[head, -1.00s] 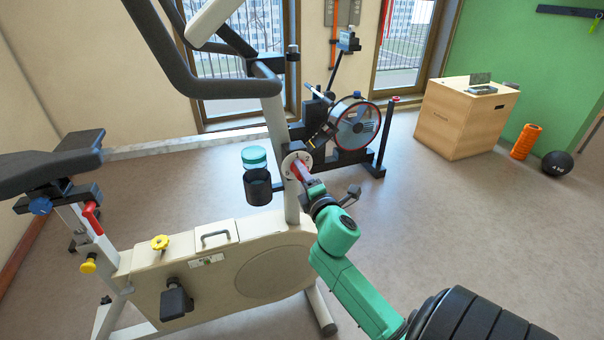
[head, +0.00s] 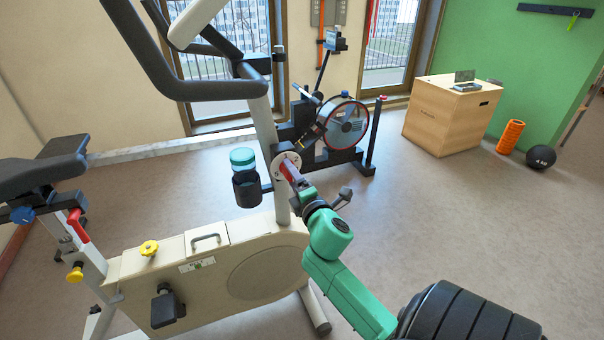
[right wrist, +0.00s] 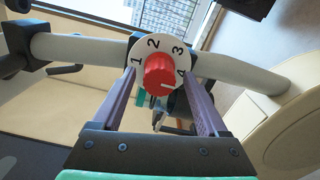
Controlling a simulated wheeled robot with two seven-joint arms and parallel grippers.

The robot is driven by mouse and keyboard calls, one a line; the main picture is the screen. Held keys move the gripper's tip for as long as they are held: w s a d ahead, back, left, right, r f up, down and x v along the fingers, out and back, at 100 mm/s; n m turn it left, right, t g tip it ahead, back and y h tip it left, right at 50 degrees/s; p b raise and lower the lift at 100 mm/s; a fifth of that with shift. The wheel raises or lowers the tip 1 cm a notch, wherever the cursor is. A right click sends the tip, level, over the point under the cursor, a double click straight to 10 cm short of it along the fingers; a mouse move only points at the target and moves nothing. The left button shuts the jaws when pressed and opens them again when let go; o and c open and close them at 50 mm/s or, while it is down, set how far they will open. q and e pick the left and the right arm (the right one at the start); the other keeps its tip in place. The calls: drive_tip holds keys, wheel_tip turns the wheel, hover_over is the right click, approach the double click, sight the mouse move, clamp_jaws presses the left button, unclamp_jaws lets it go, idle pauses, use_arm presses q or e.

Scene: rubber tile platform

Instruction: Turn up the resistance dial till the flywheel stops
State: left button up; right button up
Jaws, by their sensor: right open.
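The resistance dial is a red knob (right wrist: 160,70) on a round white plate (right wrist: 148,43) numbered 1 to 4, on the exercise bike's upright post (head: 264,118). In the right wrist view its white mark points close to the 4. My right gripper (right wrist: 159,80) is open, with one finger on each side of the knob and visible gaps; it holds nothing. In the head view the right gripper (head: 289,172) reaches the dial plate (head: 286,161) and largely hides the knob. The bike's cream housing (head: 190,282) has a round side panel (head: 262,272). Any flywheel inside is hidden. My left gripper is not in view.
A cup holder with a teal-lidded bottle (head: 242,158) sits left of the dial. Dark handlebars (head: 200,90) arch above. A second machine with a round caged wheel (head: 347,124) stands behind. A wooden box (head: 440,120) is at the back right. Open floor lies to the right.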

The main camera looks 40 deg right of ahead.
drive_tip(key=b+v, duration=0.2)
drive_tip(key=v, duration=1.1)
drive_tip(key=shift+s+a, duration=0.15)
drive_tip(key=shift+s, duration=0.15)
